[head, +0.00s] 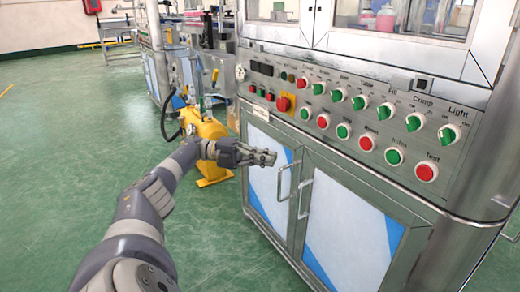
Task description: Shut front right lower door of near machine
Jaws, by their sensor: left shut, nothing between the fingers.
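The near machine (384,66) stands at the right, with two lower doors below its control panel. The front right lower door (352,232) has a white and blue face in a metal frame and a bar handle (304,199) at its left edge. It looks flush or nearly flush with the front; I cannot tell if a small gap is left. My left gripper (272,158) is shut and empty. It shows in front of the upper part of the left lower door (262,186), pointing right, left of the right door's handle. My right gripper is out of view.
The left door's handle (285,182) is close to my left fingertips in the picture. Knobs and buttons line the control panel (352,112) above the doors. The green floor (60,160) at left is clear.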

